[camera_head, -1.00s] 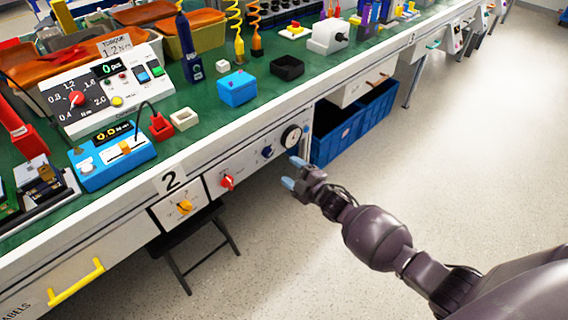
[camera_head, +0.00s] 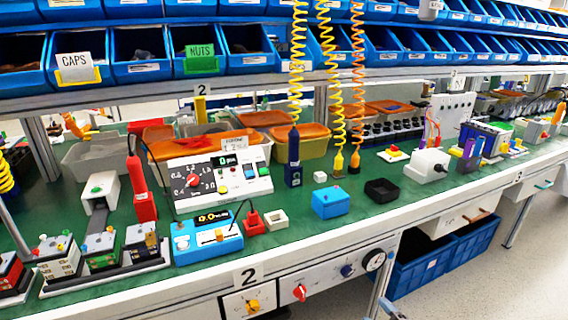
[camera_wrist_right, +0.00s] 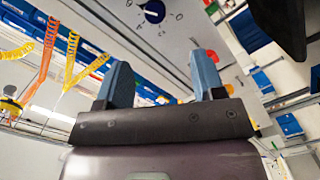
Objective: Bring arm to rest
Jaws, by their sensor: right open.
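My right gripper (camera_wrist_right: 162,84) is open and empty in the wrist view, with its two blue fingertips apart. The front panel there carries a yellow rotary knob (camera_head: 253,306), a red rotary knob (camera_head: 300,292), a blue knob (camera_head: 347,270) and a round gauge (camera_head: 374,260). My left gripper is not in view.
The green-topped bench (camera_head: 330,222) holds a torque controller (camera_head: 218,178), a blue meter box (camera_head: 207,237) and a small blue box (camera_head: 330,203). Blue crates (camera_head: 425,265) stand under the bench at right. Floor at the lower right is clear.

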